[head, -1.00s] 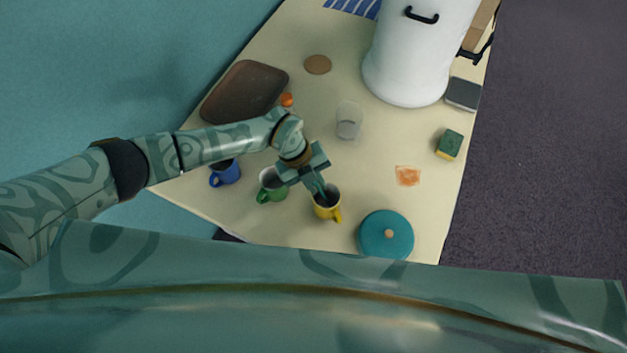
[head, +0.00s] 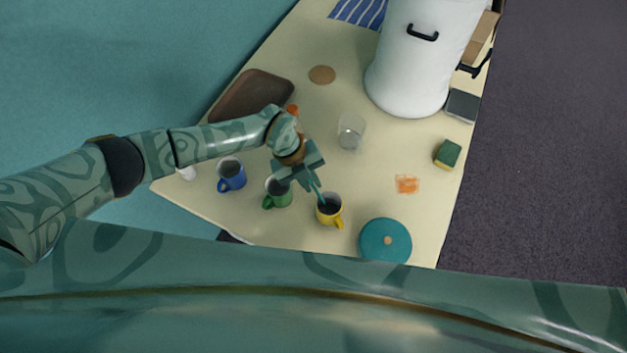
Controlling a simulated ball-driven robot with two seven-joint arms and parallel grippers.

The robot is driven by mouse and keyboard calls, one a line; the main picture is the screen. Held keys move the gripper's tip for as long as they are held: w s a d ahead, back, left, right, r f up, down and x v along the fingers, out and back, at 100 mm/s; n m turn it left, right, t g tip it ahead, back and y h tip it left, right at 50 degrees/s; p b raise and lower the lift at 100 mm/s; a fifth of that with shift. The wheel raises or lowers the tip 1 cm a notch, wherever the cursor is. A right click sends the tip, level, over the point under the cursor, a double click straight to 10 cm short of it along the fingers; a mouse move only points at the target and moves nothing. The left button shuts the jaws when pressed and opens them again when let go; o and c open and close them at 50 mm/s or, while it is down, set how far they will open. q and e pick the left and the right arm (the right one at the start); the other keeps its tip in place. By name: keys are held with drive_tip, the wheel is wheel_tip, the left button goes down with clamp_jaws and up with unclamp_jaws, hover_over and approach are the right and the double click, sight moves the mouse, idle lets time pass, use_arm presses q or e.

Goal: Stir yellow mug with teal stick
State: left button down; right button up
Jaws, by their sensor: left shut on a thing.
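The yellow mug (head: 329,216) stands upright on the cream table, with dark contents showing inside it. My left gripper (head: 314,187) is above and just up-left of the mug. It is shut on the teal stick (head: 321,199), which slants down to the mug's opening. The stick's lower end is hard to make out against the dark inside. The stick and fingers are of similar colour. My right gripper is not in the picture.
A green mug (head: 278,195) and a blue mug (head: 232,176) stand left of the yellow mug. A teal round lid (head: 385,242) lies to its right. A clear glass (head: 350,132), an orange stain (head: 407,184) and a green sponge (head: 447,154) are further back.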

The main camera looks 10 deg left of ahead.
use_arm(q)
drive_tip(key=shift+p+v, duration=2.15)
drive_tip(key=shift+v, duration=0.55)
